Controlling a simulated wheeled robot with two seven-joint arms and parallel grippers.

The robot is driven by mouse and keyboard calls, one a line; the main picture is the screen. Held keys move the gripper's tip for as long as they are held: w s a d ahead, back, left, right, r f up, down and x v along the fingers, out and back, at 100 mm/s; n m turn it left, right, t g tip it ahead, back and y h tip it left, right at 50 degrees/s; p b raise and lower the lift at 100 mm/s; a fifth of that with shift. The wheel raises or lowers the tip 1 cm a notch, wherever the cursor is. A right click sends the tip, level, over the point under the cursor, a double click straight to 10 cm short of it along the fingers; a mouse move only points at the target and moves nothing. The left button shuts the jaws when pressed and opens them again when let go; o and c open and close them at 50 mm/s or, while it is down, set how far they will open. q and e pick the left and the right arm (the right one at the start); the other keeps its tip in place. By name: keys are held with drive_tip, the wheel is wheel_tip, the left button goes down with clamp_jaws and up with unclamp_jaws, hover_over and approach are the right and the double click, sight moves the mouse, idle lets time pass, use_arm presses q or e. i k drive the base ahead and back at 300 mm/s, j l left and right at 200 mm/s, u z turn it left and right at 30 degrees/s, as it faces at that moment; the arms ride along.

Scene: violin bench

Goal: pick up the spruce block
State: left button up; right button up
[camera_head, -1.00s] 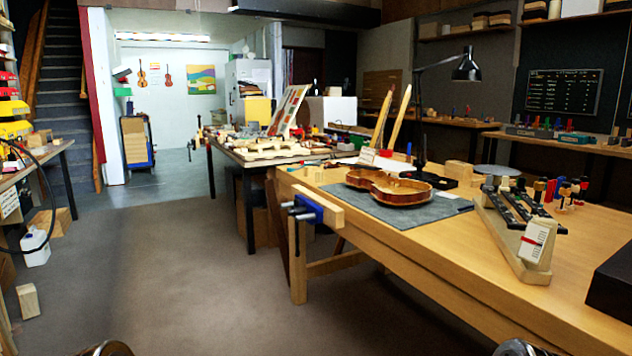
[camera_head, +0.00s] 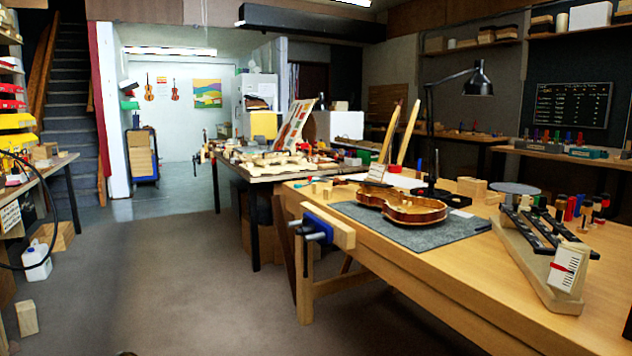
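A pale upright wood block (camera_head: 27,318) stands alone on the floor at the lower left, near the left shelving. Other pale wood blocks (camera_head: 471,188) sit on the right workbench (camera_head: 440,275), behind the violin body. Which of these is the spruce block I cannot tell from the picture. Neither of my grippers is in view.
An open violin body (camera_head: 405,207) lies on a grey mat (camera_head: 440,235) on the bench. A blue vise (camera_head: 316,228) juts from the bench's front end. A white jug (camera_head: 36,262) stands on the floor at left. The grey floor (camera_head: 180,270) between is clear.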

sight(327, 191)
drive_tip(key=i+j+z, duration=0.1)
drive_tip(key=z, duration=0.3)
drive_tip(key=i+j+z, duration=0.1)
drive_tip(key=z, duration=0.25)
drive_tip(key=i+j+z, duration=0.15)
drive_tip(key=j, duration=0.35)
drive_tip(key=i+j+z, duration=0.15)
drive_tip(key=j, duration=0.3)
drive_tip(key=i+j+z, duration=0.15)
drive_tip(key=j, duration=0.4)
drive_tip(key=j+z, duration=0.15)
drive_tip(key=j, duration=0.35)
